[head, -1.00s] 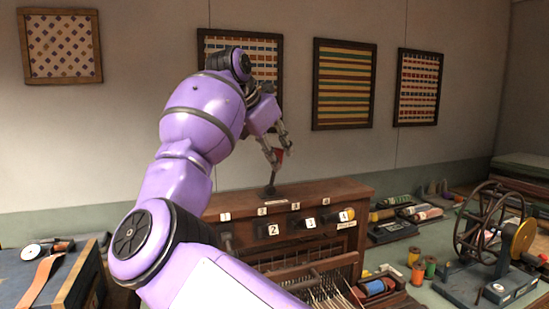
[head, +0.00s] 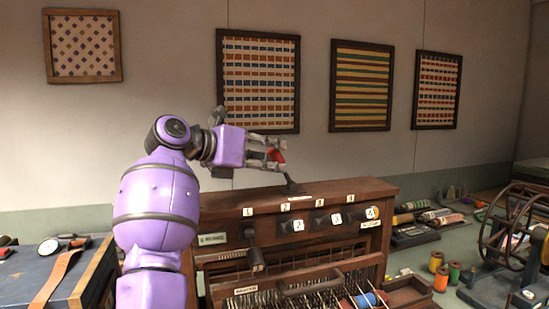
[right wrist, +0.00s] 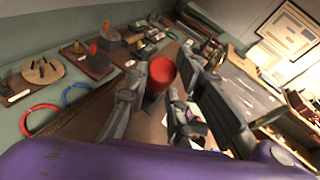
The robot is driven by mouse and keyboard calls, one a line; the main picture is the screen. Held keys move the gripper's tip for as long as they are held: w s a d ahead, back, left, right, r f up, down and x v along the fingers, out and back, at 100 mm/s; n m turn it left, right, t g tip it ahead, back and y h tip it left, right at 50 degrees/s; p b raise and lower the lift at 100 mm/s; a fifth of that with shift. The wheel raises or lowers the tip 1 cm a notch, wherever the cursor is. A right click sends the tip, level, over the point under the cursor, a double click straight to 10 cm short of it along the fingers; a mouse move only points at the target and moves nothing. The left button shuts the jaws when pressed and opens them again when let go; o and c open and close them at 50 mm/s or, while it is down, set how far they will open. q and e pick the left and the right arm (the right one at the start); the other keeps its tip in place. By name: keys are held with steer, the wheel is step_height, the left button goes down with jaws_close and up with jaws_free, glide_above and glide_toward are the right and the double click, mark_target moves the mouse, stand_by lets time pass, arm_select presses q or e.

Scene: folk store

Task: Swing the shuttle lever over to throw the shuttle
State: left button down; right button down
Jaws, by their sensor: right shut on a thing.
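The shuttle lever is a dark stem with a red knob (head: 277,156), standing on top of the brown wooden loom box (head: 340,192). In the head view the stem leans to the left from its base. My right gripper (head: 273,152) comes in from the left and is shut on the red knob. In the right wrist view the red knob (right wrist: 161,72) shows between the fingers of my right gripper (right wrist: 158,92), with the stem mostly hidden below it. My left gripper is not in view.
The box front carries numbered dark knobs (head: 335,218) and a hanging dark handle (head: 256,258). Spools (head: 436,262) and a wheel (head: 512,225) stand on the right.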

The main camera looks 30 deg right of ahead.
steer(key=shift+w+a, duration=0.1)
steer(key=shift+a, duration=0.05)
stand_by(0.4)
steer(key=c, duration=1.6)
jaws_free()
steer(key=shift+a+f, duration=0.1)
steer(key=v, duration=1.2)
steer(key=shift+a+f, duration=0.1)
steer(key=shift+f, duration=0.15)
